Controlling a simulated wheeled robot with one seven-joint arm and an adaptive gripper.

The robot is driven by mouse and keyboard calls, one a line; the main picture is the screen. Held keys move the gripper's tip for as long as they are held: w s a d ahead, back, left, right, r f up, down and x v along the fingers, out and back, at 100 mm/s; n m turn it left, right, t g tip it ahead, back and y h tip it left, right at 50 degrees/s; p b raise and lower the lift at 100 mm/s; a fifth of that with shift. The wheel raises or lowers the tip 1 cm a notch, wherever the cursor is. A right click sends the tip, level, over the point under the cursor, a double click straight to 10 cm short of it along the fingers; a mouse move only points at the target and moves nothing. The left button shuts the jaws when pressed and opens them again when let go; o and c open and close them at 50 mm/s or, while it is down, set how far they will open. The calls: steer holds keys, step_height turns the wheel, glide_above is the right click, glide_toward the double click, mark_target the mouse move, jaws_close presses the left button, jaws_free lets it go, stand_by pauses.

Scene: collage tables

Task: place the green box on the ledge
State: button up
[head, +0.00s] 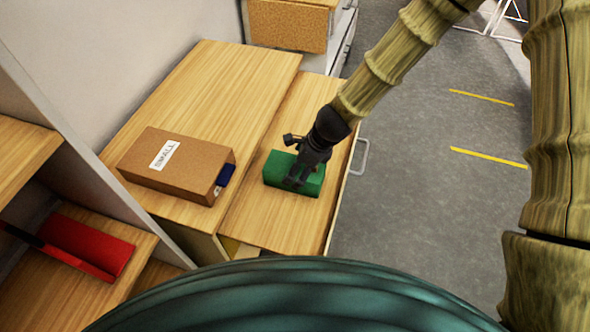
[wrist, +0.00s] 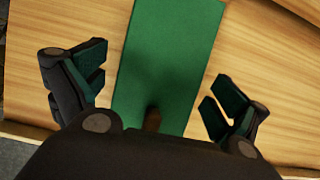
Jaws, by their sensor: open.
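The green box (head: 277,167) lies on the lower wooden surface (head: 290,230), which has a metal handle on its right side. My gripper (head: 298,163) is over the box and hides part of its top. In the wrist view the green box (wrist: 168,55) runs between the two spread fingers of my gripper (wrist: 158,88), with a visible gap on each side. My gripper is open and holds nothing. Which surface is the ledge I cannot tell for sure; a raised wooden top (head: 215,85) adjoins the lower surface on the left.
A brown box labelled "SMALL" (head: 195,180) sits on the raised top, with a dark blue item (head: 225,174) at its open end. A red tray (head: 85,245) is on a shelf at lower left. The raised top is clear behind the brown box. Grey floor is at right.

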steer(key=shift+b+v, duration=0.6)
steer(key=shift+v, duration=3.95)
